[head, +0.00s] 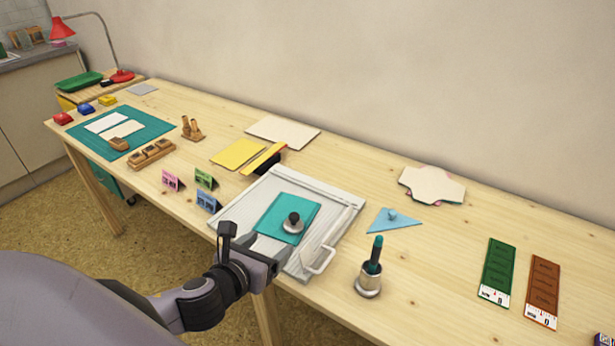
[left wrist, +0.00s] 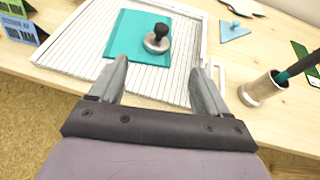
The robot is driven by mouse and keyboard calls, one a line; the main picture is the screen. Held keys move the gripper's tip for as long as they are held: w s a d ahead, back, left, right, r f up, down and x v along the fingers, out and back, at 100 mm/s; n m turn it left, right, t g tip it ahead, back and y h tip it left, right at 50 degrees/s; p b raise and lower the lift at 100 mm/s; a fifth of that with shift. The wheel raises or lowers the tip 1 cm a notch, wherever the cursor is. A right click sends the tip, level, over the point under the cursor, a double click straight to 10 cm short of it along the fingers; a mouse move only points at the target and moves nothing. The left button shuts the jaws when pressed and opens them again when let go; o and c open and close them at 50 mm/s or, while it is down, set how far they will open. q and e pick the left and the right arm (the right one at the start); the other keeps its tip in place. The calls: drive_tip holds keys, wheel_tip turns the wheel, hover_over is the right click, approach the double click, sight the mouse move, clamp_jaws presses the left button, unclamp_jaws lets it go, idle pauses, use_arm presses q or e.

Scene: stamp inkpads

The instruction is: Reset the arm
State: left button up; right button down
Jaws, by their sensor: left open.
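Beyond the fingertips, a teal pad (head: 278,212) lies on the white board (head: 330,211). A stamp with a dark knob and a round metal base (head: 293,224) stands on the teal pad; it also shows in the left wrist view (left wrist: 157,40). My right gripper is in neither view.
A metal cup (head: 369,285) with a dark green handle in it stands right of the board. Small pink, green and blue cards (head: 208,200) stand to its left. A light-blue triangle (head: 393,221) and green and brown strips (head: 497,272) lie to the right.

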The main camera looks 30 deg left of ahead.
use_arm(q)
drive_tip(key=s+d+f+n+g+h, duration=0.1)
drive_tip(key=s+d+f+n+g, duration=0.15)
drive_tip(key=s+n+g, duration=0.95)
drive_tip(key=s+d+f+n+t, duration=0.2)
drive_tip(key=s+d+n, duration=0.3)
drive_tip(key=n, duration=1.6)
drive_tip(key=w+d+f+t+h, duration=0.1)
drive_tip(key=w+f+t+h, duration=0.1)
drive_tip(key=w+f+t, duration=0.3)
drive_tip(key=shift+d+f+t, duration=0.35)
drive_tip(key=shift+f+t, duration=0.65)
drive_tip(key=shift+f, duration=0.8)
